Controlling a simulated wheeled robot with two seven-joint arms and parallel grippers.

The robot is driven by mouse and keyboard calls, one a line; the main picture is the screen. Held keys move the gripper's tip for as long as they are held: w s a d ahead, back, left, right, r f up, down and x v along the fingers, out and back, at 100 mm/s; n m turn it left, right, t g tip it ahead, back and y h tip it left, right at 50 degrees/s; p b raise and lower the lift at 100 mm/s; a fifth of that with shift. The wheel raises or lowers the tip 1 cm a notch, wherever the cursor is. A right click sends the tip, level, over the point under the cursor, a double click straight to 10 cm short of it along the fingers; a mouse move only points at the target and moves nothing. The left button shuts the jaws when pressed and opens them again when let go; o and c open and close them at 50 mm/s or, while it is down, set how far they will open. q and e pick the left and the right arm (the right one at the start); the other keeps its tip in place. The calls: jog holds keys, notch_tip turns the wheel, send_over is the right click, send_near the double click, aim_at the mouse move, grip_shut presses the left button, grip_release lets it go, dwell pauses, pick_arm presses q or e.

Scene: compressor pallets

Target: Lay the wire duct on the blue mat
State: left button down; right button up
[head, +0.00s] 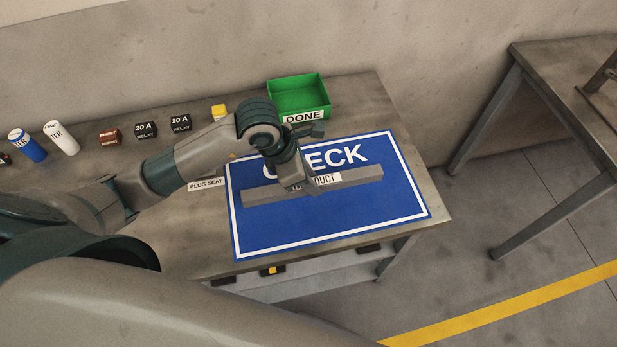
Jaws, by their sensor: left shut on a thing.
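The wire duct (355,177) is a long grey bar with a white label, partly covered by my gripper. It lies across the upper middle of the blue mat (320,223), which has a white border and the word CHECK. My left gripper (300,187) is over the duct left of its middle, shut on it. The duct looks to be on or just above the mat; I cannot tell whether it touches. My right gripper is not in view.
A green DONE bin (299,95) stands behind the mat. Relays (180,123), a brown block (110,136), a yellow block (218,112) and cylinders (61,138) line the back of the table. A PLUG SEAT label (206,184) is left of the mat. Another table (565,75) stands at right.

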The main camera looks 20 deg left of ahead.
pick_arm(q)
jog(key=w, duration=0.1)
jog(key=w+a+f, duration=0.1)
jog(key=w+f, duration=0.1)
jog(key=shift+a+p, duration=0.3)
jog(key=shift+p, duration=0.05)
jog(key=shift+s, duration=0.1)
jog(key=shift+f, duration=0.3)
notch_tip(320, 180, down, 3)
jog(key=shift+r+p, duration=0.1)
jog(key=shift+p, duration=0.8)
jog(key=shift+f, duration=0.25)
jog(key=shift+f, duration=0.15)
